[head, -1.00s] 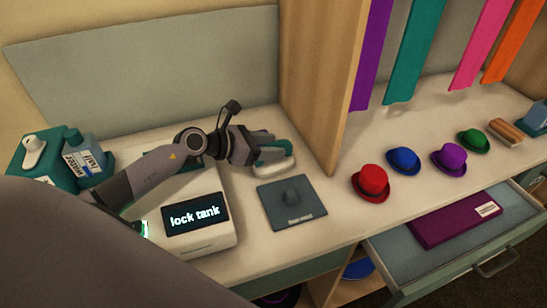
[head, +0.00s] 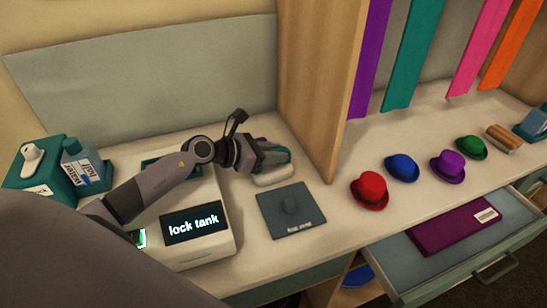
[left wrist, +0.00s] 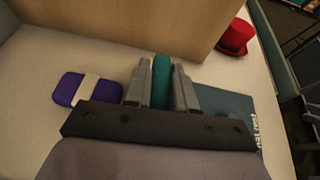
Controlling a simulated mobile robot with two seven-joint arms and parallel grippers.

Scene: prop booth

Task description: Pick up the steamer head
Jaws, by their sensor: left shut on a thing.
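The steamer head is teal; in the left wrist view the steamer head (left wrist: 161,82) shows as an upright teal piece between my two grey fingers. My left gripper (left wrist: 159,78) is shut on it. In the head view my left gripper (head: 274,157) is at the back of the counter, left of the wooden divider, just above a pale rest (head: 274,176). The fingers hide most of the steamer head there. I cannot tell whether it still touches the rest. My right gripper is not in view.
A white machine (head: 205,250) with a "lock tank" screen stands under my left arm. A dark flat mat (head: 272,215) lies in front of the gripper. The wooden divider (head: 318,90) is close on the right. A purple banded item (left wrist: 72,90) lies beside the gripper.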

